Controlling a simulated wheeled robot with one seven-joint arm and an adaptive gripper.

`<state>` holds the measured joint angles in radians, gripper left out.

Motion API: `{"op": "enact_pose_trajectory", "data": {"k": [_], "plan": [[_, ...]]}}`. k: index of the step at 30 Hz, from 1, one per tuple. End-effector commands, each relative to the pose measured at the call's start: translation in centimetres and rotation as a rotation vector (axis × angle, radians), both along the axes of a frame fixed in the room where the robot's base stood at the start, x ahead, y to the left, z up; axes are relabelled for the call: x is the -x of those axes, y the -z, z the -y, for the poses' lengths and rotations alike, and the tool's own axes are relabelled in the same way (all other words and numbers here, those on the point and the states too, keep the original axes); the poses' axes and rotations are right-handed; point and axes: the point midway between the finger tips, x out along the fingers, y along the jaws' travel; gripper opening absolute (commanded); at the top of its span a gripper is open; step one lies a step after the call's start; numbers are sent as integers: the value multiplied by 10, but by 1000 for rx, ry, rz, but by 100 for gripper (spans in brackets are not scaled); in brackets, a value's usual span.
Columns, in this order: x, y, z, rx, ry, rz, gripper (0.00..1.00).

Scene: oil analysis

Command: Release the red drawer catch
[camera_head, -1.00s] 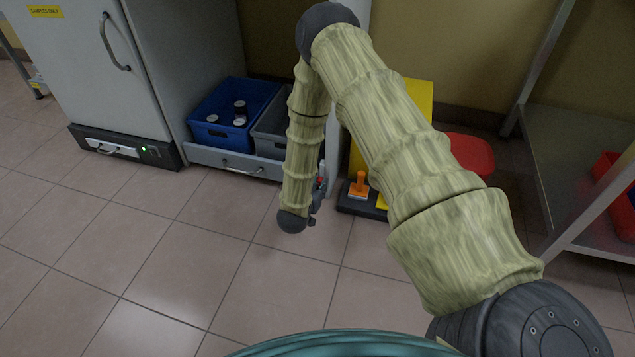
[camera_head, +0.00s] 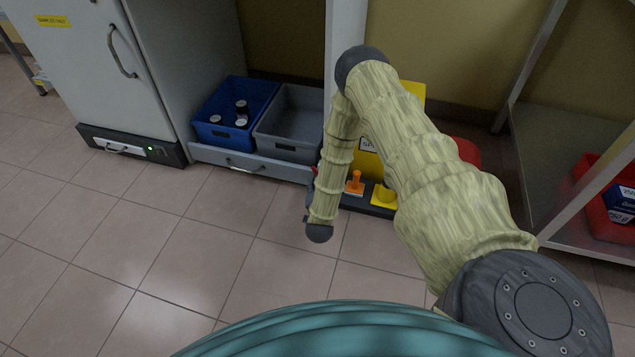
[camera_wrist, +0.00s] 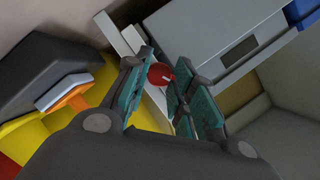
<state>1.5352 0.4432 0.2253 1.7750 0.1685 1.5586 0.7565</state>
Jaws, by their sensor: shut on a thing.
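The red catch (camera_wrist: 160,74) shows in the wrist view as a small round red piece between the two teal-padded fingers of my gripper (camera_wrist: 162,84). My gripper is shut on it. In the head view my gripper (camera_head: 309,196) is low beside the right end of the grey drawer (camera_head: 215,158), mostly hidden behind my forearm. The drawer is low, has a bar handle (camera_head: 245,166) on its front and carries a blue bin (camera_head: 215,132) and a grey bin (camera_head: 290,145). The catch's mounting is mostly hidden by the fingers.
Right of the drawer, an orange-handled piece (camera_head: 355,183) and a yellow piece (camera_head: 384,193) stand on a dark base, close to my forearm. A white cabinet (camera_head: 80,70) stands left and a metal shelf (camera_head: 570,150) right. The tiled floor in front is clear.

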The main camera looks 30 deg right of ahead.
Motion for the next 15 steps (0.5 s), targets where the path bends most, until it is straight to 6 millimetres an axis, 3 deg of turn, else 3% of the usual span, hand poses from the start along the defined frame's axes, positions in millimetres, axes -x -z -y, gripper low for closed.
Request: {"op": "enact_pose_trajectory", "data": {"k": [15], "plan": [[2,4,0,-249,0,287,1]]}}
